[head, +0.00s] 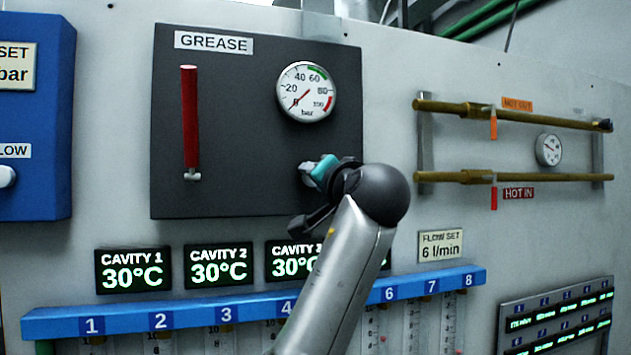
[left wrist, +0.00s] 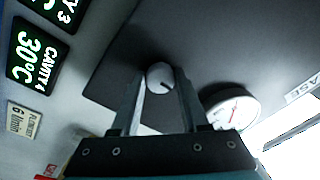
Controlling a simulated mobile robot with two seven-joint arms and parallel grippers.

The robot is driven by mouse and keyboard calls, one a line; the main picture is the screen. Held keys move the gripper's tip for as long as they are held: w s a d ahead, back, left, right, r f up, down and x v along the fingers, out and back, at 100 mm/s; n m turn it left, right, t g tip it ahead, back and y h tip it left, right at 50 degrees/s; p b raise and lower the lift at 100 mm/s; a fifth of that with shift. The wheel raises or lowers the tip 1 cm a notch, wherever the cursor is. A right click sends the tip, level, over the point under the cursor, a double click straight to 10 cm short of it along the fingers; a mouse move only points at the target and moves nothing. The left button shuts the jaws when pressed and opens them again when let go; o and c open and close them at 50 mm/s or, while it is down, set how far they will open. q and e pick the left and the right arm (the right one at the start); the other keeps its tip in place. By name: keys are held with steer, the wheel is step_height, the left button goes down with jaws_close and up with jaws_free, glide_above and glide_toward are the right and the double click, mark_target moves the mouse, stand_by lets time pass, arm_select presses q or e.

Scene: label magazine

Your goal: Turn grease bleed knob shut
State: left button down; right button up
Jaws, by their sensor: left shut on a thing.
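The grease bleed knob (left wrist: 159,74) is a small round pale knob with a dark pointer line, on the dark grey GREASE panel (head: 240,150). In the left wrist view it sits between the two fingers of my left gripper (left wrist: 160,85), which is shut on it. In the head view my left gripper (head: 312,170) reaches the lower right of the panel, and the wrist hides most of the knob. The pressure gauge (head: 306,92) above has its red needle near 0. It also shows in the left wrist view (left wrist: 232,108). My right gripper is in neither view.
A red lever (head: 190,115) hangs vertically at the panel's left. Cavity displays (head: 133,270) and a blue flow-meter rail (head: 190,312) lie below, partly behind my forearm. Brass pipes (head: 510,176) stick out at the right. A blue box (head: 40,115) is at the left.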

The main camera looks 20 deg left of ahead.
arm_select(q)
steer(key=shift+f, duration=0.1)
stand_by(0.3)
steer(key=shift+c, duration=2.1)
jaws_free()
steer(key=shift+s+d, duration=0.1)
steer(key=b+v, duration=0.4)
steer(key=v, duration=1.1)
